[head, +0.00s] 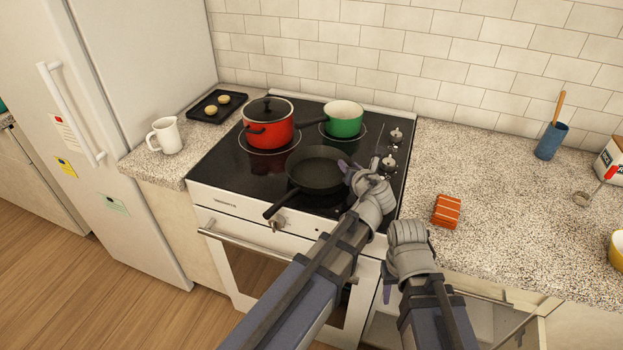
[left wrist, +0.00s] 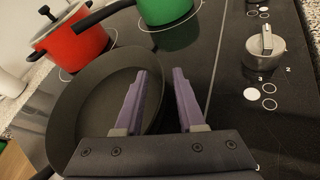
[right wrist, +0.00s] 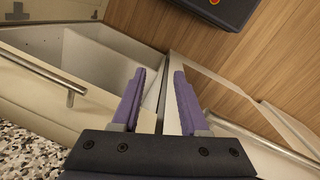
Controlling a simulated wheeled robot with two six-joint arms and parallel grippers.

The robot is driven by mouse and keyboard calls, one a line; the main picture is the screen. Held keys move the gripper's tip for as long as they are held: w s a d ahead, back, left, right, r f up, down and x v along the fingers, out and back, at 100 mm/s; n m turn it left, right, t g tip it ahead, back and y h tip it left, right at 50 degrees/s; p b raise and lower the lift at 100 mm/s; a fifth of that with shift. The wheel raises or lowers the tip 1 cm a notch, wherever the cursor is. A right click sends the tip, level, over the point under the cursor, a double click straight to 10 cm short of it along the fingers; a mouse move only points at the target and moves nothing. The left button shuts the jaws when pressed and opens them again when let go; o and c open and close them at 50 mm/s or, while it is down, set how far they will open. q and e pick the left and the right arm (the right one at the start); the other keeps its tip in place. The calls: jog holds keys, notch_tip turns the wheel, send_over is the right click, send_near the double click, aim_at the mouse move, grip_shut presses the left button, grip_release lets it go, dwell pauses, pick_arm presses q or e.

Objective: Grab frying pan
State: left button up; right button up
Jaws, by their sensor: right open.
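A dark frying pan (head: 318,171) sits on the front of the black stovetop, its handle (head: 281,204) pointing toward the front left edge. My left gripper (head: 347,167) is at the pan's right rim. In the left wrist view the left gripper (left wrist: 162,72) is open, with one finger over the pan (left wrist: 98,95) and the other to the right of its rim. I cannot tell whether either finger touches it. My right gripper (head: 387,283) is open and empty in front of the counter edge, and it also shows in the right wrist view (right wrist: 159,75).
A red lidded pot (head: 268,127) and a green pot (head: 343,121) stand behind the pan. Stove knobs (head: 389,163) lie to the right. A white mug (head: 165,136) and a black tray (head: 201,108) are on the left counter. An orange item (head: 447,210) lies on the right counter.

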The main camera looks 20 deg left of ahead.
pick_arm(q)
jog(key=shift+s+d+r, duration=0.1)
jog(key=shift+r, duration=0.05)
grip_shut()
dwell(1.2)
